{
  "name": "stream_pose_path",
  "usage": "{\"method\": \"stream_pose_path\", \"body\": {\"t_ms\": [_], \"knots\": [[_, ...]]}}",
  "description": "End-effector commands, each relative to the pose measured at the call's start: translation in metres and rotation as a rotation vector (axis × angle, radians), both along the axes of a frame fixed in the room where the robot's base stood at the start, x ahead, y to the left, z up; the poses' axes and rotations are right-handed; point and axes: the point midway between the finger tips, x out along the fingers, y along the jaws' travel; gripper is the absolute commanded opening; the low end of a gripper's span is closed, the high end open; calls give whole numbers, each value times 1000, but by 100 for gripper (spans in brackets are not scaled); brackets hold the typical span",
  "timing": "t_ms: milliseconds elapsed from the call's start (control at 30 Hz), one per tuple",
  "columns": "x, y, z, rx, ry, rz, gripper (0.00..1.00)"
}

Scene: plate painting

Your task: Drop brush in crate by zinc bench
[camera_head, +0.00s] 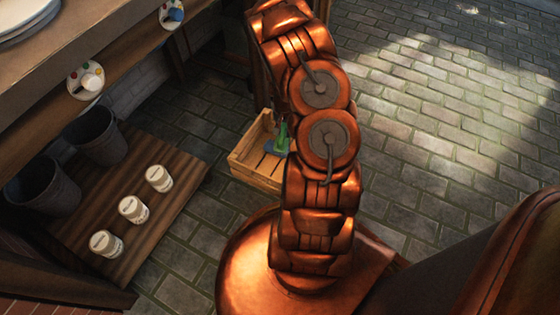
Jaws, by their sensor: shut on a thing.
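A wooden slatted crate (240,167) sits on the paved floor, left of my copper arm, which hides its right part. A small green thing (282,136) with some blue beside it shows in or just above the crate, partly behind the arm. I cannot tell what it is. My gripper is not seen; the arm's links run up the middle of the picture and hide the area behind them. I cannot make out a brush for sure. I cannot tell which bench is the zinc one.
A bench with shelves stands at the left, with white plates (25,22) on top and paint palettes (86,80) below. Its low wooden shelf holds dark buckets (95,135) and three pale pots (133,209). Paved floor (440,110) at the right is clear.

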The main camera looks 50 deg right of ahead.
Motion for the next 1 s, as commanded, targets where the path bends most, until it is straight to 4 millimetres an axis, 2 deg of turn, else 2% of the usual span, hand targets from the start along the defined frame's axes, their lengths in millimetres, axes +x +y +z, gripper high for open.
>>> {"method": "stream_pose_path", "body": {"t_ms": [100,367,400,633,667,1000], "knots": [[-1,0,-7,0,0,0,0],[0,0,-7,0,0,0,0],[0,0,-7,0,0,0,28],[0,0,-7,1,0,0,52],[0,0,-7,1,0,0,54],[0,0,-6,1,-1,0,54]]}}
